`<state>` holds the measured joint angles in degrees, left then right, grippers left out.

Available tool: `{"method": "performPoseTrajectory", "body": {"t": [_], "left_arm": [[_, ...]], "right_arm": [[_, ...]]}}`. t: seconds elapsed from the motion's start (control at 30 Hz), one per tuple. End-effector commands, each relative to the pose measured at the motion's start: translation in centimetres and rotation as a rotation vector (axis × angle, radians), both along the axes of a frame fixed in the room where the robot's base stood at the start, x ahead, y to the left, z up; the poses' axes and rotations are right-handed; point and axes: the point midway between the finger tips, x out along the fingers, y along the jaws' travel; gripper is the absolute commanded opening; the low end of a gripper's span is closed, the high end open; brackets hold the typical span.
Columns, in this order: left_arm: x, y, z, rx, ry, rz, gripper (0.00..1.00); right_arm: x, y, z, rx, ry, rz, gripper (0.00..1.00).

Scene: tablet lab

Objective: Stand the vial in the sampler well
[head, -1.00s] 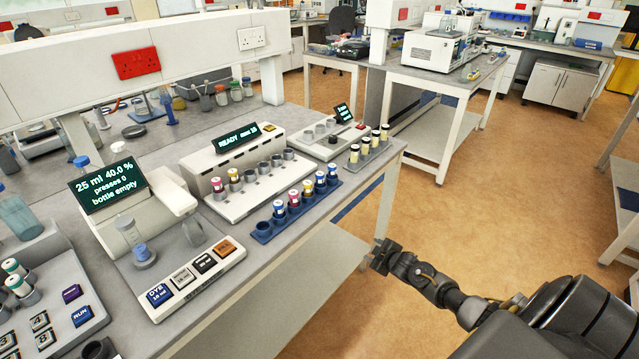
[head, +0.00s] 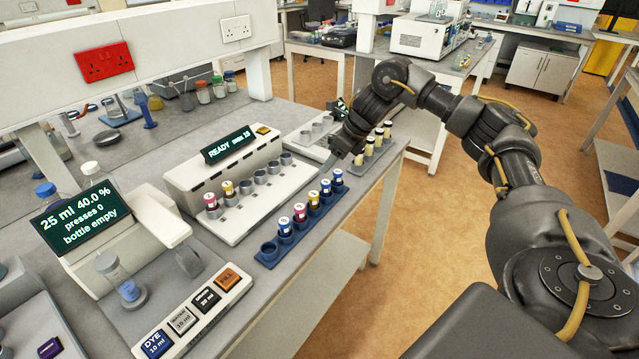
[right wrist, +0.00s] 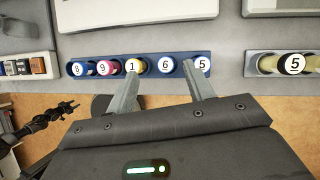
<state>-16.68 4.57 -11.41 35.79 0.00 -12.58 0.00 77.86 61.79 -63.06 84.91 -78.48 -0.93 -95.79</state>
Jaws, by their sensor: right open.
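Several capped vials stand in the blue rack (head: 268,262) at the bench's front edge. In the right wrist view their lids read 8, 9, 1, 6 and 5; vial 6 (right wrist: 165,64) lies between my fingertips in the picture. The rack's nearest well is empty in the head view. The white sampler (head: 236,222) with a READY display stands behind; two vials (head: 228,189) sit in its near wells and several farther wells (head: 273,167) look empty. My right gripper (right wrist: 161,70) is open and empty above the rack. My left gripper (right wrist: 68,108) is small and dark in the right wrist view.
A grey rack of cream vials (head: 368,148) stands right of the blue rack, partly behind my right arm. A dispenser with a "bottle empty" display (head: 80,218) and coloured buttons is at the left. A small instrument (head: 305,137) stands behind my right gripper.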

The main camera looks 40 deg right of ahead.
Motion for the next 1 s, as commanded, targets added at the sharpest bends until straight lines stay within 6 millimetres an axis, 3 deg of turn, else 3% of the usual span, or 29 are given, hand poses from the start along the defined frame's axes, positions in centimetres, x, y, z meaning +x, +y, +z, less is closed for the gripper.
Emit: {"method": "performPoseTrajectory", "body": {"t": [0.13, 0.3, 0.6, 1.0], "left_arm": [[-0.6, 0.0, 0.0, 0.001, 0.007, 0.000, 0.48], [-1.5, 0.1, -0.1, 0.002, 0.021, 0.000, 0.48], [-1.6, 0.1, -1.1, 0.002, 0.023, -0.001, 0.48], [-0.7, 0.0, -0.2, 0.000, 0.009, -0.001, 0.48]], "right_arm": [[-2.1, -1.8, 0.5, -0.087, 0.037, 0.088, 0.52], [-3.0, -2.6, 0.3, -0.102, 0.047, 0.099, 0.52], [-1.8, -1.8, -3.6, -0.098, 0.049, 0.093, 0.52], [-0.9, -1.0, -5.4, -0.099, 0.050, 0.096, 0.52]]}}
